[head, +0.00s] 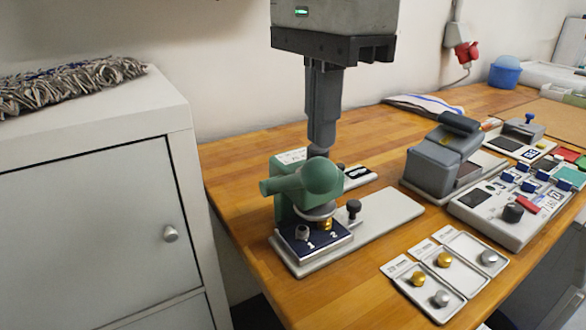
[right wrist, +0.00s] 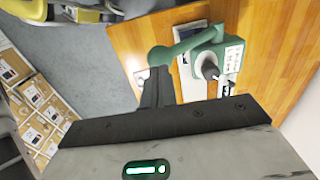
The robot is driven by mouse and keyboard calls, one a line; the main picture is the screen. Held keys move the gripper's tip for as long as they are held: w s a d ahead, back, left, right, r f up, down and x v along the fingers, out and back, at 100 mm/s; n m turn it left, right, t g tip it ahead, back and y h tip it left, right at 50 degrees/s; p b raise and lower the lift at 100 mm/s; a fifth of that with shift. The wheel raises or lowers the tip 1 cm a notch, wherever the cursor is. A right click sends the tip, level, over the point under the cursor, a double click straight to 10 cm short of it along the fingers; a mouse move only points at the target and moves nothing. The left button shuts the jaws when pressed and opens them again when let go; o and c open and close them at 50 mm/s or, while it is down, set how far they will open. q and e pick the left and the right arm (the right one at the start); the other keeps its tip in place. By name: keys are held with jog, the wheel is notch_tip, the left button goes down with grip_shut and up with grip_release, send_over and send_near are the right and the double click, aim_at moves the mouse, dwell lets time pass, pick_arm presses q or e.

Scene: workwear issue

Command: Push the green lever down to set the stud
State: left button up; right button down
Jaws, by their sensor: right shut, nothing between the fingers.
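The green press (head: 284,193) stands on a pale base plate (head: 385,213) on the wooden table. The right wrist view shows the lever (right wrist: 165,55) beyond the fingers. My left gripper is not in view.
Small white trays (head: 425,290) with gold and silver studs lie at the front right. A grey device (head: 440,160) and a panel with blue clips (head: 510,215) stand further right. A grey cabinet (head: 90,190) with a mop head (head: 70,82) is at left.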

aim_at(331, 179)
jog(key=shift+f, duration=0.15)
jog(key=shift+f+b, duration=0.55)
jog(key=shift+f, duration=0.1)
jog(key=shift+f, duration=0.1)
jog(key=shift+s+d+f+b, duration=0.15)
jog(key=shift+s+f+b, duration=0.05)
jog(key=shift+f+b, duration=0.35)
jog(key=shift+s+d+f+b, duration=0.15)
jog(key=shift+s+f+b, duration=0.05)
jog(key=shift+f+b, duration=0.3)
jog(key=shift+s+d+f+b, duration=0.1)
jog(key=shift+f+b, duration=0.15)
jog(key=shift+b, duration=0.05)
jog(key=shift+s+d+f+b, duration=0.15)
jog(key=shift+s+f+b, duration=0.05)
jog(key=shift+f+b, duration=0.6)
jog(key=shift+f, duration=0.2)
